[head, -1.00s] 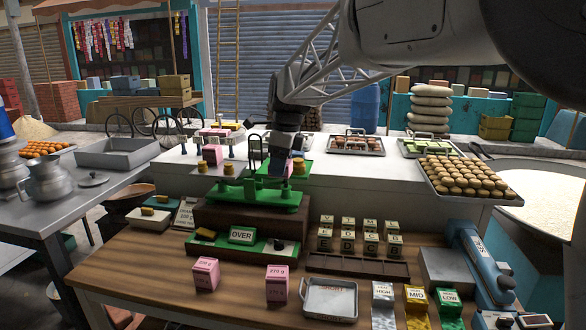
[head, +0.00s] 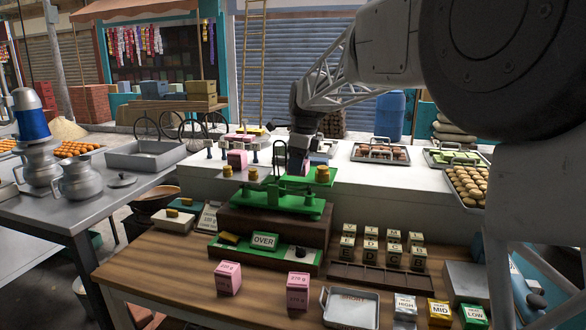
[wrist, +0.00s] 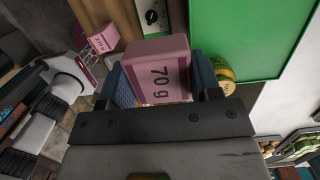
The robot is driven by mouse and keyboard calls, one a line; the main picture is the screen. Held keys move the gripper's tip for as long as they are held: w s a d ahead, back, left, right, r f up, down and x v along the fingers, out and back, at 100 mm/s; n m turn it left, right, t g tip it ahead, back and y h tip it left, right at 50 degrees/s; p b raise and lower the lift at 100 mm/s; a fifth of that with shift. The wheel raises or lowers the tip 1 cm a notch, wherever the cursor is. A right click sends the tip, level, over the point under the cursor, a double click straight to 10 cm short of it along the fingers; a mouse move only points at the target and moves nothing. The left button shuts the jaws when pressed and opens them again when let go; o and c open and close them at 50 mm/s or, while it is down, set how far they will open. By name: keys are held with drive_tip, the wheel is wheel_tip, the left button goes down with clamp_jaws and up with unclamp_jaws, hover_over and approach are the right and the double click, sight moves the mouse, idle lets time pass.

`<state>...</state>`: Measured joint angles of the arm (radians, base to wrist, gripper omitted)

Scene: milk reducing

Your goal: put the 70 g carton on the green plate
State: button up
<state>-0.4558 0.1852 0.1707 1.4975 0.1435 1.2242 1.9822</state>
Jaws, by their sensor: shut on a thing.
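My gripper (head: 300,150) is shut on the pink 70 g carton (wrist: 158,72), whose label shows between the two fingers in the wrist view. In the head view my gripper hangs over the green balance scale (head: 270,196), and only part of the held carton shows beneath it. The green plate (wrist: 242,38) fills the upper right of the wrist view, beside the carton; it also shows in the head view (head: 308,182), partly hidden. A brass weight (head: 322,175) stands at the plate's right. Whether the carton touches the plate cannot be told.
An OVER sign (head: 264,240), letter blocks (head: 370,248) and a metal tray (head: 350,307) are on the wooden bench.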

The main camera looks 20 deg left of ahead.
hover_over(291, 177)
drive_tip(key=shift+d+f, duration=0.25)
drive_tip(key=shift+f, duration=0.15)
idle(0.4)
drive_tip(key=shift+f, duration=1.8)
drive_tip(key=o, duration=0.9)
drive_tip(key=shift+f, duration=0.1)
drive_tip(key=r, duration=0.4)
drive_tip(key=d+r, duration=0.1)
drive_tip(key=r, duration=0.3)
drive_tip(key=d+r, duration=0.1)
drive_tip(key=r, duration=0.3)
drive_tip(key=shift+r, duration=0.1)
